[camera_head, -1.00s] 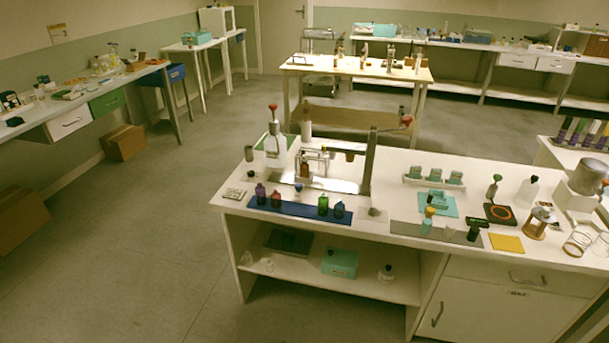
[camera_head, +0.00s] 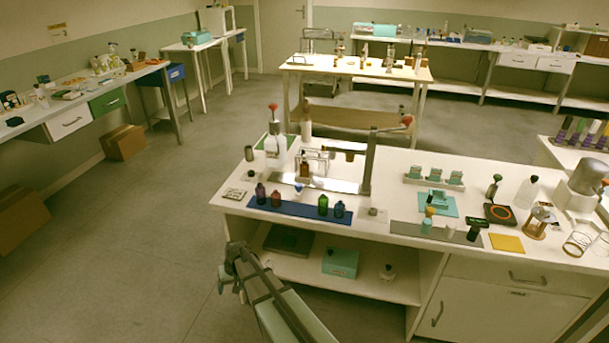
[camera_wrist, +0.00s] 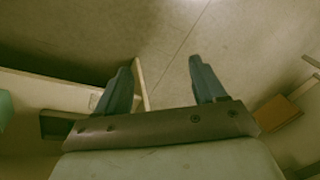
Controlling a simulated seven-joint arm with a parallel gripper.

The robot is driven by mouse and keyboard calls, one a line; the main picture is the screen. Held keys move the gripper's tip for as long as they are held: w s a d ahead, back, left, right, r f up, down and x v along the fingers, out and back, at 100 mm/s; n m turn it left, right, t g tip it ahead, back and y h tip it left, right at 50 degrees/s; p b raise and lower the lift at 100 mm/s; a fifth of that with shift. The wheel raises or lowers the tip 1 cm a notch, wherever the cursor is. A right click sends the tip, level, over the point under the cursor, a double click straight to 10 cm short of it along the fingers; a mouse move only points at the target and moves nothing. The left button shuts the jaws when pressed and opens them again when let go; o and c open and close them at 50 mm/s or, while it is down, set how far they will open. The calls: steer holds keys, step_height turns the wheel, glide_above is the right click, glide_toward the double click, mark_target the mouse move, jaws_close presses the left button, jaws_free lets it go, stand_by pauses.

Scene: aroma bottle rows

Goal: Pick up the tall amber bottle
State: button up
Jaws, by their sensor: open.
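A brown, amber-looking bottle (camera_head: 305,169) stands upright at the metal stand on the white bench. A smaller reddish-brown bottle (camera_head: 276,199) stands on the blue mat (camera_head: 300,211) in a row with a dark blue-purple bottle (camera_head: 260,195), a green bottle (camera_head: 323,206) and a blue bottle (camera_head: 339,209). I cannot tell for sure which brown one is the tall amber bottle. My gripper (camera_head: 230,268) is in front of the bench's left part, below its top and apart from every bottle. In the wrist view my gripper (camera_wrist: 160,76) is open and empty, with no bottle visible.
A large clear bottle (camera_head: 272,146) and a metal post (camera_head: 368,160) stand behind the row. A grey mat (camera_head: 406,230) with small items lies to the right. The bench's lower shelf (camera_head: 310,278) is close to my gripper. Floor (camera_head: 150,240) is clear on the left.

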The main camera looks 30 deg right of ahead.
steer(key=w+r+t+y, duration=0.1)
steer(key=w+r+t, duration=0.4)
steer(key=w+r, duration=2)
step_height(320, 180, up, 15)
steer(key=m+g+h, duration=0.3)
steer(key=h, duration=0.2)
glide_above(305, 162)
steer(key=s+a, duration=0.2)
steer(key=s, duration=0.2)
steer(key=x, duration=0.8)
steer(key=shift+w+a, duration=0.1)
steer(key=shift+w, duration=0.1)
steer(key=shift+t, duration=0.3)
steer(key=shift+w+d+x, duration=0.1)
steer(key=shift+d+x, duration=0.1)
steer(key=shift+x, duration=1.05)
steer(key=shift+w+d+x, duration=0.1)
steer(key=shift+d+x, duration=0.1)
steer(key=shift+x, duration=1.05)
steer(key=shift+r, duration=0.15)
